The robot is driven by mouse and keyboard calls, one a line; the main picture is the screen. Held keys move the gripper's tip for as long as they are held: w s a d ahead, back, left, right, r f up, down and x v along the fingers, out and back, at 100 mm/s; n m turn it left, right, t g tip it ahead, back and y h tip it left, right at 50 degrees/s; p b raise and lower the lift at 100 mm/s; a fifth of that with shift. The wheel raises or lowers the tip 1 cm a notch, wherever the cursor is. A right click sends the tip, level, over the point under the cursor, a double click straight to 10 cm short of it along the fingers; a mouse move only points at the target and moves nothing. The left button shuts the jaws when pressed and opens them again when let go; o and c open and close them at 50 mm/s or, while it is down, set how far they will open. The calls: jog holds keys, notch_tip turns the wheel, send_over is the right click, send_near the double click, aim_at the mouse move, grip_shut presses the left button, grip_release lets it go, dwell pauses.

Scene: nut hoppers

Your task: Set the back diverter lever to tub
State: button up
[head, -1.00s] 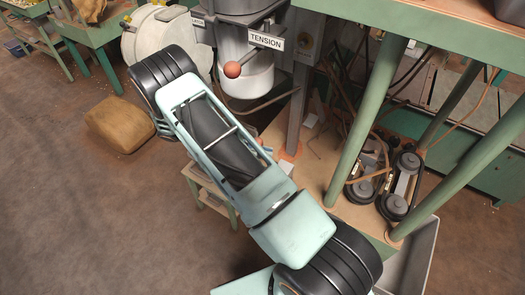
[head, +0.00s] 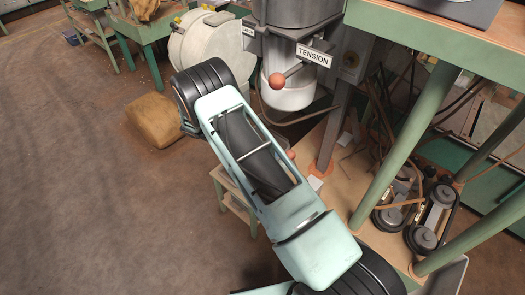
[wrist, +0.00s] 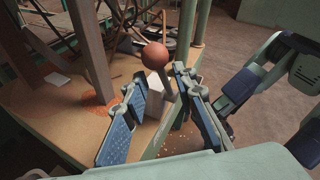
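In the wrist view a lever with a reddish-brown ball knob (wrist: 154,55) and a pale shaft stands in front of my gripper (wrist: 159,82). My gripper is open. Its two blue-padded fingers are either side of the lever's shaft, with the ball beyond the fingertips; I cannot tell whether either finger touches it. In the head view a similar ball (head: 291,154) shows just past my arm's edge, and my gripper is hidden behind my arm. No tub label is readable, and I cannot tell which setting the lever is in.
Another ball-ended lever (head: 276,80) sits by the TENSION sign (head: 313,54) on a grey machine. A wooden bench top (head: 340,190) with a post, orange bits and pulleys lies to the right. Green table legs (head: 397,160) stand close by. A brown sack (head: 155,120) lies on the open floor.

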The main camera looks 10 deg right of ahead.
jog(key=v, duration=0.8)
dwell(0.4)
